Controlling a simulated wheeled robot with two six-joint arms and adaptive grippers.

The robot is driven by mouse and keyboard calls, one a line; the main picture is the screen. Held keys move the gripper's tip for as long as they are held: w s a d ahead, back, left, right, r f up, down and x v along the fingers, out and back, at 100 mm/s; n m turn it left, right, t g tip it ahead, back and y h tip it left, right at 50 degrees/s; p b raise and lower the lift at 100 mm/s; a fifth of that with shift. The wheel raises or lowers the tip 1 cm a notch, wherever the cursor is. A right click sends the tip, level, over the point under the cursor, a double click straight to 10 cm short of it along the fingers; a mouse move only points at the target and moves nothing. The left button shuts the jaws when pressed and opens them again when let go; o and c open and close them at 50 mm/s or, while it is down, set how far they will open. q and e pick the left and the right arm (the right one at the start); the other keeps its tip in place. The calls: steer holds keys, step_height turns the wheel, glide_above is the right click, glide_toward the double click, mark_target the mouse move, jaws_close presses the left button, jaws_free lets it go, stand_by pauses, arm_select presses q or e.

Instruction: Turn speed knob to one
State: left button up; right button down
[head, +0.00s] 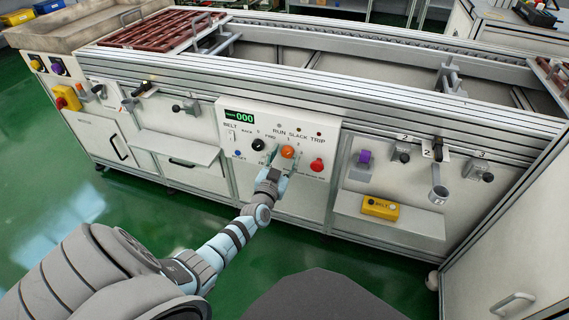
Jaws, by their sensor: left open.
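A white control panel (245,125) is on the front of the conveyor. It has a green display (239,117) reading 000. An orange knob (287,152) with small numbers around it, one of them a 1 above it, sits in the middle of the panel; I take it as the speed knob. Its exact pointer setting is too small to read. My left gripper (279,162) is open, with its fingertips close at the knob's lower left. I cannot tell whether they touch it. My right gripper is not in view.
A black knob (258,144) marked BACK and FWD is left of the orange knob. A red button (316,165) is close on the right. A shelf (385,218) with a yellow box (380,208) juts out further right. The green floor in front is clear.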

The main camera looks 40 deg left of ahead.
arm_select(q)
steer(key=shift+r, duration=0.1)
steer(key=shift+c, duration=0.3)
steer(key=c, duration=1.1)
steer(key=shift+n, duration=1.2)
steer(key=n, duration=0.6)
steer(key=shift+n, duration=0.4)
